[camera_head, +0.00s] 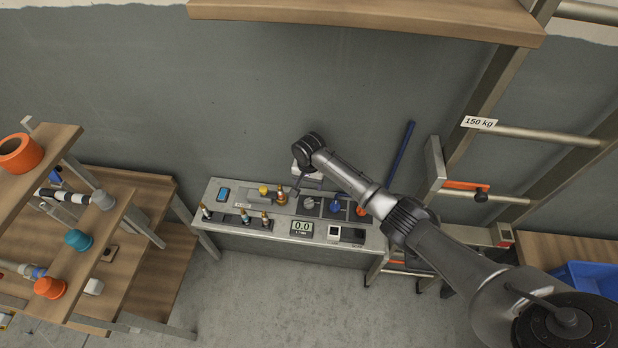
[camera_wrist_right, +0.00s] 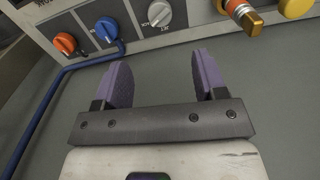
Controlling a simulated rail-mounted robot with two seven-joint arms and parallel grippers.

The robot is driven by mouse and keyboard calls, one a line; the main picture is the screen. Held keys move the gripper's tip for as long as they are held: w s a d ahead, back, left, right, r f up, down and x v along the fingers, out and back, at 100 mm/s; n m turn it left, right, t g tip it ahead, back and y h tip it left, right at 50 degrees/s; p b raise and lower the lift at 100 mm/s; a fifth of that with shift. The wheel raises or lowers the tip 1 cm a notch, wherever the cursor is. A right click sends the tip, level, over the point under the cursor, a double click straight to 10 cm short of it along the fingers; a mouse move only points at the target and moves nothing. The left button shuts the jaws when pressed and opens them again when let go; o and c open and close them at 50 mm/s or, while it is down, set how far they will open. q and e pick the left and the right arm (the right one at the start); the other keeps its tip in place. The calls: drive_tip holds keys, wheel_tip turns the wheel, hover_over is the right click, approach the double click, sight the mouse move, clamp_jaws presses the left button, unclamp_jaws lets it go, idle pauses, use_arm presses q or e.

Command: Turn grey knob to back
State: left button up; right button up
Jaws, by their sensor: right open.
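The grey knob (camera_wrist_right: 159,13) sits on the grey panel at the top middle of the right wrist view, with small printed labels beside it that I cannot read. It also shows in the head view (camera_head: 309,203) on the bench, partly near my gripper. My right gripper (camera_wrist_right: 162,75) is open, with two purple finger pads apart and nothing between them. The knob lies ahead of the gap between the fingers, and the fingers are apart from it. In the head view my right gripper (camera_head: 298,187) is above the bench's back part. My left gripper is not in view.
A blue knob (camera_wrist_right: 107,29) and an orange knob (camera_wrist_right: 65,43) sit left of the grey knob in the wrist view; a blue hose runs by them. A brass fitting (camera_wrist_right: 243,14) and a yellow knob (camera_wrist_right: 296,7) are right. The bench (camera_head: 213,227) stands by the wall.

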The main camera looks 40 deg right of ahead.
drive_tip(key=shift+r, duration=0.9)
